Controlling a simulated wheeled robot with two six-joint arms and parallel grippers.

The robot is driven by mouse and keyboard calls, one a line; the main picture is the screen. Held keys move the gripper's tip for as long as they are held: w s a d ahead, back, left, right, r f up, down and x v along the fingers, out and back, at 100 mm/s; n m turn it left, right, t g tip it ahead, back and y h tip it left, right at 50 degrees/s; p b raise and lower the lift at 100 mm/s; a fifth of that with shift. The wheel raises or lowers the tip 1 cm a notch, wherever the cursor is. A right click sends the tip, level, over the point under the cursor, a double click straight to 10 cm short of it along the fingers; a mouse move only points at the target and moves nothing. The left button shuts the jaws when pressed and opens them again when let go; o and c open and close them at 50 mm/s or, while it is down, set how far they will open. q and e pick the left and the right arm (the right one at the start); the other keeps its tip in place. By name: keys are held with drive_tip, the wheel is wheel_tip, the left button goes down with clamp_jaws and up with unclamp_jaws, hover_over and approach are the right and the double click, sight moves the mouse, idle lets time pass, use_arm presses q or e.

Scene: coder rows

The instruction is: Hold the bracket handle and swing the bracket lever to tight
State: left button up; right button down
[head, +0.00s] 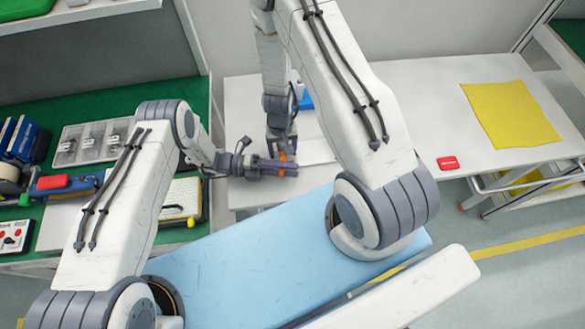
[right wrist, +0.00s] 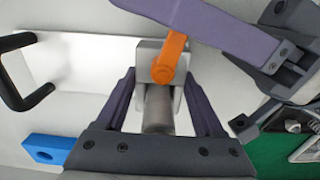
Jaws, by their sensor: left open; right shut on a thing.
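The bracket is a grey metal block (right wrist: 150,62) with a short grey cylindrical handle (right wrist: 158,108) in the right wrist view. Its orange lever (right wrist: 170,58) is pivoted on top of the block. My right gripper (head: 281,140) comes down from above in the head view and is shut on the bracket handle, one finger on each side. My left gripper (head: 284,166) reaches in from the left and is open. One of its purple fingers (right wrist: 215,32) crosses over the lever's far end; whether it touches is unclear. Arm parts hide most of the bracket in the head view.
A black bar handle (right wrist: 28,72) and a blue block (right wrist: 55,151) lie near the bracket. A green bench (head: 110,97) with parts trays stands left. The right table holds a yellow sheet (head: 510,113) and a red box (head: 448,163), with clear white surface between.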

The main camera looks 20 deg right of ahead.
use_arm(q)
drive_tip(key=shift+s+d, duration=0.35)
drive_tip(key=shift+d, duration=0.25)
clamp_jaws()
idle(1.1)
